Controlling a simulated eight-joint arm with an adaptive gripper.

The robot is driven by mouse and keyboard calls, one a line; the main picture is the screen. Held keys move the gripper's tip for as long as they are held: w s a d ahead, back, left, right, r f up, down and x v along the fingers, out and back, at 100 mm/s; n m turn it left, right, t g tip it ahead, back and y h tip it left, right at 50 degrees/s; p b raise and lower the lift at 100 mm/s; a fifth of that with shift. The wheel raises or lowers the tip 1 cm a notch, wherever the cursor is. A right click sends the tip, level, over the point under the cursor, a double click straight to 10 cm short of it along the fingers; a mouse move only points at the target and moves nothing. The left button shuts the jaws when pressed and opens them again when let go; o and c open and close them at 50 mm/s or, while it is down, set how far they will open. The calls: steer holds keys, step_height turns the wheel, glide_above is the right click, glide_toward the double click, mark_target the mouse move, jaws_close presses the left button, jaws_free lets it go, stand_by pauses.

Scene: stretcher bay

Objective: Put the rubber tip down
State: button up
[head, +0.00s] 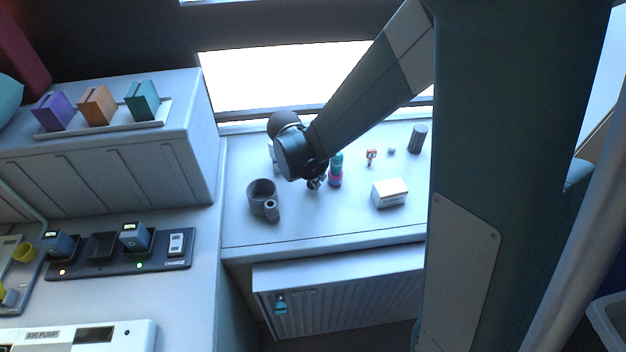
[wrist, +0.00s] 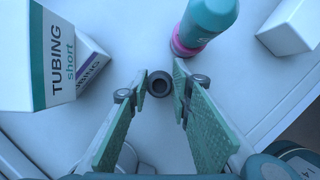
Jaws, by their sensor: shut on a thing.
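The rubber tip (wrist: 160,83) is a small dark round piece with a hollow end. In the wrist view it sits between the fingertips of my gripper (wrist: 160,87), which is shut on it. In the head view my gripper (head: 316,184) is low over the white counter (head: 330,222), left of the teal and pink bottle (head: 336,172). The tip cannot be made out there. I cannot tell whether the tip touches the counter.
The bottle (wrist: 205,22) is close ahead right. A tubing box (wrist: 48,62) stands left, and a white box (wrist: 292,25) right. The counter's front middle is clear.

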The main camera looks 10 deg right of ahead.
steer(key=shift+f, duration=0.75)
steer(key=shift+f, duration=0.1)
steer(key=o, duration=0.8)
steer(key=shift+o, duration=0.2)
steer(key=p+v, duration=0.1)
steer(key=v, duration=1.1)
steer(key=shift+d+r, duration=0.15)
steer(key=shift+r, duration=0.05)
